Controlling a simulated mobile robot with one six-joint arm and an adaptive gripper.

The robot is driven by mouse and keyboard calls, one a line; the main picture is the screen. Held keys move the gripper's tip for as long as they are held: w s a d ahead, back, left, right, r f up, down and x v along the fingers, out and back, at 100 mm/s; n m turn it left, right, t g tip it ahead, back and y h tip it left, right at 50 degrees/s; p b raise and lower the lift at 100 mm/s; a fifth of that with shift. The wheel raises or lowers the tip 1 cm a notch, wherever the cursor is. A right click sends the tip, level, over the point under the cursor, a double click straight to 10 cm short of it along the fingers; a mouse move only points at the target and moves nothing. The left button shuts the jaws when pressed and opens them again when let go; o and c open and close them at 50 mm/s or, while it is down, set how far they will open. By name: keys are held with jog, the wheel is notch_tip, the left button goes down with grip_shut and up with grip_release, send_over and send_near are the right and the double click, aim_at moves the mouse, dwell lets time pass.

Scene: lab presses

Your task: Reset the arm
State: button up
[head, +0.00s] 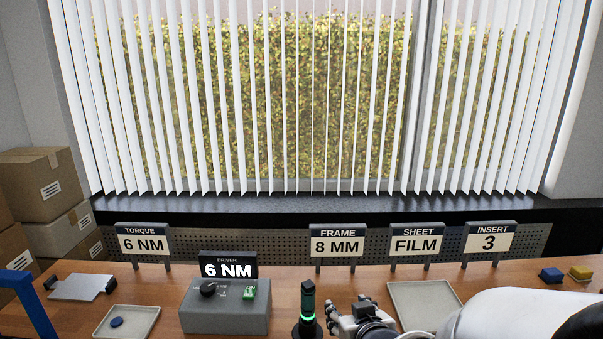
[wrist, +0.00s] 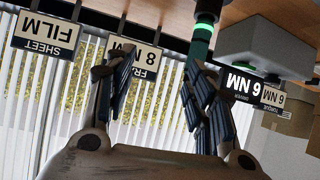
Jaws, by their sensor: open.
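My gripper (head: 355,313) is low at the bottom middle of the head view, with my white arm reaching in from the right. In the wrist view my gripper (wrist: 160,85) shows two dark-padded fingers spread apart with nothing between them. That view is upside down. A dark cylindrical tool with a green glowing ring (head: 307,310) stands upright just left of my gripper; its green ring also shows in the wrist view (wrist: 204,28). The grey driver box (head: 225,312) with a knob and a "6 NM" display (head: 229,266) stands further left.
A tray with a blue disc (head: 145,325) lies left, an empty tray (head: 425,290) right of my gripper. Blue (head: 551,275) and yellow blocks (head: 580,272) sit far right.

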jog(key=s+d+r+g, duration=0.1)
jog(key=s+r+g, duration=0.1)
jog(key=s, duration=0.7)
jog(key=s+d+r+m+g, duration=0.1)
jog(key=s+d+g, duration=0.1)
jog(key=s, duration=0.6)
jog(key=s+d+r+g+h, duration=0.1)
jog(key=s+r+g, duration=0.1)
jog(key=s, duration=0.7)
jog(key=shift+s+d+r+m+g, duration=0.15)
jog(key=shift+s+r+m+g, duration=0.2)
jog(key=shift+g, duration=0.25)
